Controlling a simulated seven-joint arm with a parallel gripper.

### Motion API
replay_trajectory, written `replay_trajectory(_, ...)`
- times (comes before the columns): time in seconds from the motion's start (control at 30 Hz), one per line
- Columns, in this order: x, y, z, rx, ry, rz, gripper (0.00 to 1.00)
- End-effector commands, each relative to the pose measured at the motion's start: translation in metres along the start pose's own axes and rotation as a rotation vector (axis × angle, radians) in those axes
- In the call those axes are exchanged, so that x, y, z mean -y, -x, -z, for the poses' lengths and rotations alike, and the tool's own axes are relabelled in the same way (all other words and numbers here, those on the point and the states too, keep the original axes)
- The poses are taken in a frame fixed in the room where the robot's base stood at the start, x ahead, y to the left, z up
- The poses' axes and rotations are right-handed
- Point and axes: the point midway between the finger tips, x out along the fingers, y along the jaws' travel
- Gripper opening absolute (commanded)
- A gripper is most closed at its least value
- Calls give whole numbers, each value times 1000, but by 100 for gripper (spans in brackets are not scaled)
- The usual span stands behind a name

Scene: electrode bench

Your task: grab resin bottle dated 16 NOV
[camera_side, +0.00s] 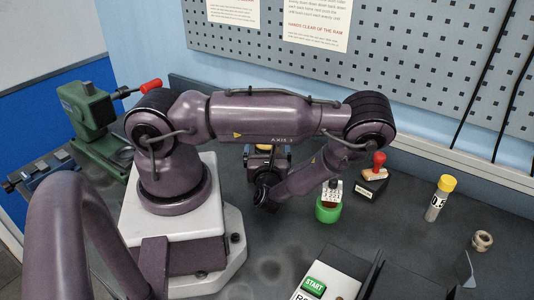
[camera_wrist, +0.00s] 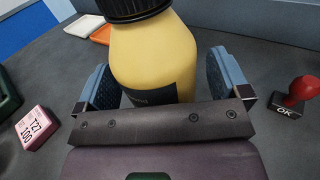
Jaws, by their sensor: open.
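A yellow bottle (camera_wrist: 155,60) with a black ribbed cap (camera_wrist: 130,8) stands between the jaws of my gripper (camera_wrist: 158,82) in the wrist view. Its dark label (camera_wrist: 160,98) is partly hidden by the gripper body, and I cannot read a date on it. The blue-padded fingers are open, one on each side of the bottle. A gap shows at the right finger; whether the left one touches is unclear.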

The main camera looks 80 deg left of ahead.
Motion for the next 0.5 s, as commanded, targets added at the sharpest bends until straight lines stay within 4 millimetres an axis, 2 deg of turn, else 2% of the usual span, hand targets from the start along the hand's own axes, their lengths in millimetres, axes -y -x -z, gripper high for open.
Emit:
replay_trajectory(0.23, 0, -2, 0, -1, 0, 0, 94)
replay_trajectory(0.27, 0, -2, 0, -1, 0, 0, 90)
replay_trajectory(0.5, 0, -2, 0, -1, 0, 0, 35)
